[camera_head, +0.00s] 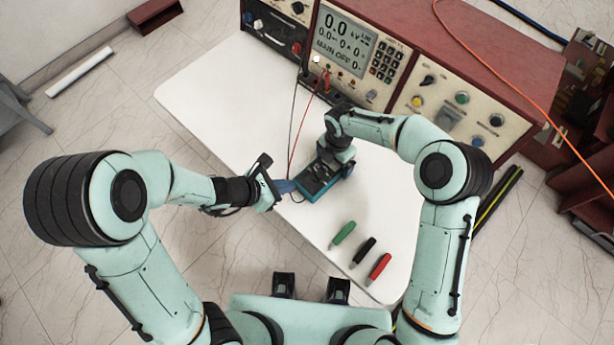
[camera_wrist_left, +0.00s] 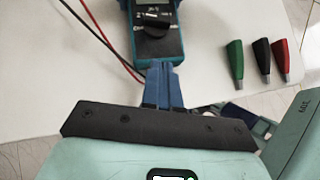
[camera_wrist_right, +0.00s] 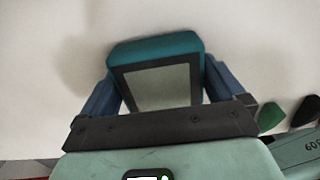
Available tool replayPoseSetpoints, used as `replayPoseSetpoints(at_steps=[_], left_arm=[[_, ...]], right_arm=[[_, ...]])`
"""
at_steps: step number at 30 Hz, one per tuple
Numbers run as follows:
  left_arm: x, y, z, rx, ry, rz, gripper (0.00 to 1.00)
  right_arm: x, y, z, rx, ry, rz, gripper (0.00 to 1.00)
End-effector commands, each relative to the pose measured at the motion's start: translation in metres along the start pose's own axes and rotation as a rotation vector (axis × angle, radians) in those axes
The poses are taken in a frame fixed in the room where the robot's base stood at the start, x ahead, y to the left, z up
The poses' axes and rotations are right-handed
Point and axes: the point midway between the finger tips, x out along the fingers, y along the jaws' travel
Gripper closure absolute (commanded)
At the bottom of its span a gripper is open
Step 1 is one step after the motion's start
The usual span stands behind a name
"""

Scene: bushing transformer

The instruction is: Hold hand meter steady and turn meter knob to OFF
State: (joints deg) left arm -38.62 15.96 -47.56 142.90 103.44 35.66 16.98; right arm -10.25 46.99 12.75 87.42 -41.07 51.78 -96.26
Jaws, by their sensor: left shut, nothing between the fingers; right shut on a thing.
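The hand meter (camera_head: 313,186) is a teal and dark handheld unit lying on the white table. Its dark knob (camera_wrist_left: 153,26) shows in the left wrist view, on the meter's face. My right gripper (camera_head: 342,168) is shut on the meter's screen end, with a blue finger on each side of the teal casing (camera_wrist_right: 155,48). My left gripper (camera_head: 287,186) is shut and empty, its blue fingertips together (camera_wrist_left: 160,75) beside the meter's near end, just short of the knob. The knob's exact setting is too small to read.
Green (camera_head: 343,233), black (camera_head: 363,251) and red (camera_head: 379,267) probes lie at the table's front right. Red and black leads run from the meter to the large red-cased test console (camera_head: 345,45) at the back. The white table (camera_head: 215,85) is clear at left.

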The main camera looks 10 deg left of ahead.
Motion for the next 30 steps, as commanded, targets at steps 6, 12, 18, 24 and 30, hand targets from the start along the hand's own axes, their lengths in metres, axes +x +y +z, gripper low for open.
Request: replayPoseSetpoints(at_steps=[6,12,18,24,30], left_arm=[[0.032,-0.001,-0.001,0.003,0.005,-0.002,1.0],[0.054,0.0,0.018,0.006,-0.001,-0.001,1.0],[0.064,0.0,0.027,0.002,-0.001,0.0,1.0],[0.064,0.0,0.028,0.0,-0.001,0.001,1.0],[0.066,-0.001,0.029,0.0,-0.001,0.0,1.0]], right_arm=[[-0.001,0.001,0.0,0.0,-0.001,0.002,0.52],[-0.001,0.001,0.0,0.0,-0.001,0.002,0.52],[-0.001,0.001,0.0,0.0,-0.001,0.002,0.52],[-0.001,0.001,0.0,0.0,-0.001,0.002,0.52],[-0.001,0.001,0.0,0.0,0.0,0.002,0.52]])
